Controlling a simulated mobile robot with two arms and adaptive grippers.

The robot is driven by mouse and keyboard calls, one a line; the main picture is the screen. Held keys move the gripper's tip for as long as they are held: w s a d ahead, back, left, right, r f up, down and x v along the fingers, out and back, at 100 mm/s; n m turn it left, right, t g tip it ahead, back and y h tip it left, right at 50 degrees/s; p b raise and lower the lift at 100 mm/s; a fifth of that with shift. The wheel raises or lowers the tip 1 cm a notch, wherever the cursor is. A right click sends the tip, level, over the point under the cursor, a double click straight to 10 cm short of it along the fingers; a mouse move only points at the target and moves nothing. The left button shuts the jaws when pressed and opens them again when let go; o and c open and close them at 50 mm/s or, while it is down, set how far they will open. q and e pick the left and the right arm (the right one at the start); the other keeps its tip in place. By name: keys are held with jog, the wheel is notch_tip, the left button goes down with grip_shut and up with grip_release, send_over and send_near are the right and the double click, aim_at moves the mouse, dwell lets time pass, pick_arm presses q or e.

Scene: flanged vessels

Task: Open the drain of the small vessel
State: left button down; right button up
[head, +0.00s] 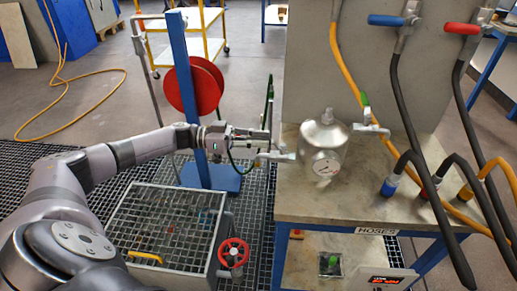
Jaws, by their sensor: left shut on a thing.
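The small vessel (330,158) is a silvery, flanged pot near the left edge of the worktop, with a round dial or label on its front. A metal pipe stub (285,157) sticks out at its left, over the worktop's edge. My right gripper is out of view.
A grey panel behind the vessel carries blue (386,20) and red (462,28) handled valves with hanging hoses. A blue post with a red reel (194,86) stands behind my left forearm. A grated box (165,225) with a red handwheel (233,253) is below.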

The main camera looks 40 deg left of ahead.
pick_arm(q)
jog(key=shift+w+a, duration=0.15)
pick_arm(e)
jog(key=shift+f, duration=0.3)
pick_arm(q)
jog(key=c, duration=1.7)
grip_release()
jog(key=shift+r, duration=0.1)
jog(key=shift+o, duration=0.9)
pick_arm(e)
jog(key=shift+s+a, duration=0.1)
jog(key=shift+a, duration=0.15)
pick_arm(q)
jog(key=v, duration=1.2)
jog(key=shift+w, duration=0.15)
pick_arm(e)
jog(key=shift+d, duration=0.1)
